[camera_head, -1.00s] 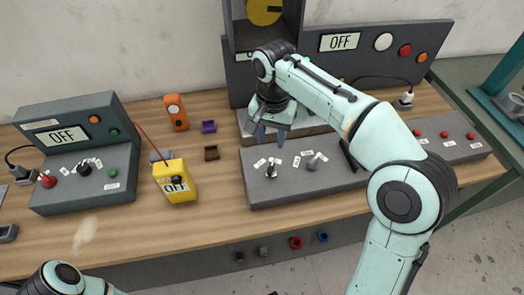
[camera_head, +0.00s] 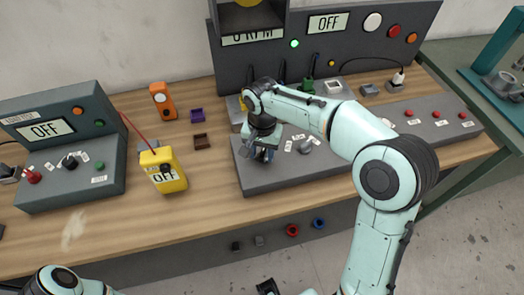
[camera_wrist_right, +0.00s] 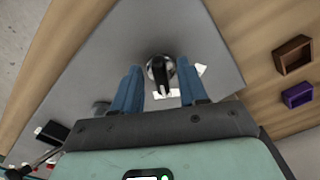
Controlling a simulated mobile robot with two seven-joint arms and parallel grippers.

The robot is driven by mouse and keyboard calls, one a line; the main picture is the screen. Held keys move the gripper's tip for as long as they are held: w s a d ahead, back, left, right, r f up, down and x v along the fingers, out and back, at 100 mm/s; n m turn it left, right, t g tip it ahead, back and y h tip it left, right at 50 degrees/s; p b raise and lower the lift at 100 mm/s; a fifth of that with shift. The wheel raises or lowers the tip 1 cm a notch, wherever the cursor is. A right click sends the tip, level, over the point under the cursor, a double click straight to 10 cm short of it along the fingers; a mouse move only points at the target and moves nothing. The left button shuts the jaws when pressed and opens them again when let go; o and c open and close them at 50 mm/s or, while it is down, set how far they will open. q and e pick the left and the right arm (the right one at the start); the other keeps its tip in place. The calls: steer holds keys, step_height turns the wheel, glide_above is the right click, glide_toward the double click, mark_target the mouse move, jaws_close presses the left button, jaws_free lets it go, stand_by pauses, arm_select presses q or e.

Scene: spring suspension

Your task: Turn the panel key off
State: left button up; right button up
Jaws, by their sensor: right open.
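The key switch (camera_wrist_right: 160,72), a dark key in a round silver collar, stands on the sloped grey face of the middle control panel (camera_head: 290,178). In the right wrist view it sits between the two blue fingers of my right gripper (camera_wrist_right: 158,68), with a gap on each side. In the head view the right gripper (camera_head: 260,154) is over the left end of that panel, covering the key. Its fingers are open; whether they reach the key's height is unclear. My left arm (camera_head: 62,279) shows at the bottom left; its fingers are not visible.
A second switch (camera_head: 306,145) stands right of the key. A yellow box (camera_head: 163,170) and small purple (camera_head: 197,115) and brown (camera_head: 200,141) trays lie to the left. Another control panel (camera_head: 70,190) stands at far left. Wooden bench (camera_head: 205,215) is free in front.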

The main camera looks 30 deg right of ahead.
steer(key=shift+c, duration=0.3)
jaws_close()
arm_select(q)
steer(key=shift+r, duration=0.1)
arm_select(e)
steer(key=n+p, duration=0.1)
steer(key=n, duration=0.4)
steer(key=shift+s+d+r+p, duration=0.1)
steer(key=shift+d+p, duration=0.05)
steer(key=shift+p, duration=0.2)
arm_select(q)
steer(key=r, duration=0.1)
steer(key=w+r+p, duration=0.1)
steer(key=w+r, duration=0.1)
steer(key=shift+r, duration=0.3)
arm_select(e)
steer(key=n, duration=0.6)
steer(key=shift+d+n, duration=0.2)
steer(key=shift+n, duration=0.2)
arm_select(q)
steer(key=shift+p, duration=0.3)
arm_select(e)
steer(key=shift+o, duration=0.3)
jaws_free()
